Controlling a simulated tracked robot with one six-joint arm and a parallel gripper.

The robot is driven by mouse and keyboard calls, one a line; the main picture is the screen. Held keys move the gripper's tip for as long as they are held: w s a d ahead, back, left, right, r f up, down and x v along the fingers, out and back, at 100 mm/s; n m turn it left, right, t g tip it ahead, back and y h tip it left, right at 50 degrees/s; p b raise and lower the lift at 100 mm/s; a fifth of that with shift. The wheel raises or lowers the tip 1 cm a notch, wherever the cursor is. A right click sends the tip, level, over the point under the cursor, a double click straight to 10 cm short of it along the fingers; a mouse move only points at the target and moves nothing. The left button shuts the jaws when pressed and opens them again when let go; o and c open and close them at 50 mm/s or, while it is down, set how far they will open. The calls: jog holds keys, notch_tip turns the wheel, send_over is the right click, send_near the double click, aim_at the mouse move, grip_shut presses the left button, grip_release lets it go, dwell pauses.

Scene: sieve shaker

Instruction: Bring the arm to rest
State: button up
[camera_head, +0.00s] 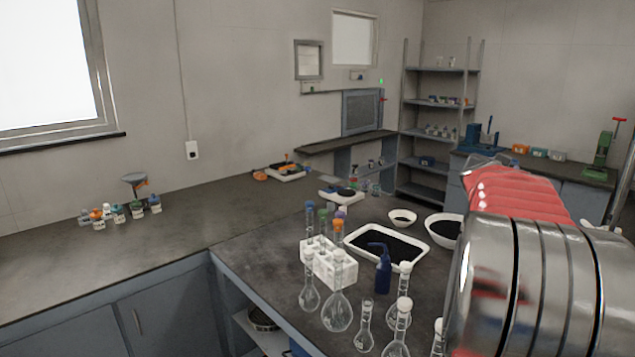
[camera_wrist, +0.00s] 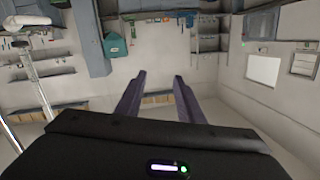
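In the wrist view my gripper (camera_wrist: 160,77) shows as two dark purple fingers. They stand well apart and nothing is between them. Beyond the fingers are walls, shelves and cupboards of the room, seen at some distance. The fingers touch nothing that I can see. The gripper does not show clearly in the head view, so its place over the benches cannot be told.
A large ribbed red and polished metal body fills the head view's lower right; I cannot tell what it is. The bench holds a white rack (camera_head: 331,264), a blue bottle (camera_head: 383,272), glass flasks (camera_head: 337,311) and a tray (camera_head: 403,265). The left bench (camera_head: 60,270) is largely clear.

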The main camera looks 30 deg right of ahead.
jog(key=w+a+f+n+t+y, duration=0.1)
jog(key=w+a+f+n+y, duration=0.25)
jog(key=a, duration=0.75)
jog(key=w+a+f+n+t+y, duration=0.1)
jog(key=w+a+f+y, duration=0.25)
jog(key=a+f, duration=0.45)
jog(key=w+a+f+n+t+y, duration=0.2)
jog(key=a+n+y, duration=0.15)
jog(key=a, duration=0.95)
jog(key=s+a+f+n+g+y, duration=0.1)
jog(key=s+a+f+n, duration=0.2)
jog(key=s+a, duration=0.3)
jog(key=s+a+f+n+g+y, duration=0.2)
jog(key=s+a, duration=0.5)
jog(key=a, duration=0.9)
jog(key=s+a+f+n+g+y, duration=0.1)
jog(key=s+a+f+n+y, duration=0.1)
jog(key=s+a, duration=0.4)
jog(key=a+f+n, duration=0.1)
jog(key=a+f, duration=0.1)
jog(key=a, duration=0.3)
jog(key=shift+s+f+n, duration=0.3)
jog(key=shift+f, duration=0.05)
jog(key=shift+s, duration=0.1)
